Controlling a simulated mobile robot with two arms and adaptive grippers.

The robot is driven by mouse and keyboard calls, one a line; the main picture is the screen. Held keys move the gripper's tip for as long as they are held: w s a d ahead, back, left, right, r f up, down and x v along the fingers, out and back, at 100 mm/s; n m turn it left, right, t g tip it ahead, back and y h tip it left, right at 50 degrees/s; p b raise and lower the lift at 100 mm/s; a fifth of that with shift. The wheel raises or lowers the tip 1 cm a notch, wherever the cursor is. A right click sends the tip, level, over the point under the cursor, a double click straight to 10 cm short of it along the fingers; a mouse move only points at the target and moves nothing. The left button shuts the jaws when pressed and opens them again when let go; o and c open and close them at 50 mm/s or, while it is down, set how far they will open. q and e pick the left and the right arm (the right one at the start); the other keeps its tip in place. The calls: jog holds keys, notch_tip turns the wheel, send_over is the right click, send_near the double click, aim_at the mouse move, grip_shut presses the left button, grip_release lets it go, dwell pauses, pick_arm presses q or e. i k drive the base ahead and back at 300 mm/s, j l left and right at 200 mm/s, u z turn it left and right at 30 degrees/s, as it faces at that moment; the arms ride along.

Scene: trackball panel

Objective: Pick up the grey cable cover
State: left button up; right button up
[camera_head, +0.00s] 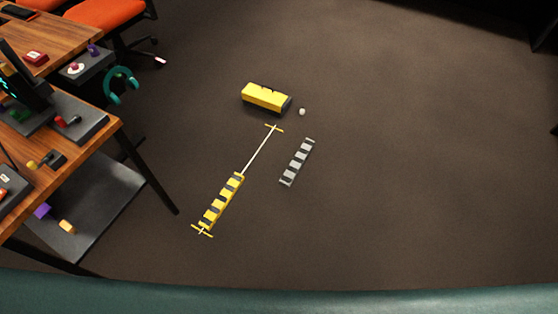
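A grey striped strip (297,162), which looks like the grey cable cover, lies flat on the brown carpet, right of the picture's middle. It is slanted, with its upper end toward the right. A yellow and dark striped strip (222,202) lies to its lower left. A thin white line (258,150), which looks like a cable, runs from that strip up to a yellow mark (274,128) on the floor. Neither of my grippers shows in this view.
A yellow box-like object (265,97) and a small white ball (302,111) are on the floor above the grey strip. Wooden desks (95,140) with a dark leg stand at the left. An orange chair (105,12) is at the upper left. Floor to the right is clear.

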aim_at(295, 166)
jog(key=i+l+u, duration=0.2)
jog(key=l, duration=0.15)
jog(key=l+u, duration=0.25)
jog(key=i+l+u, duration=0.2)
jog(key=l, duration=0.25)
jog(key=l+u, duration=0.25)
jog(key=l, duration=0.1)
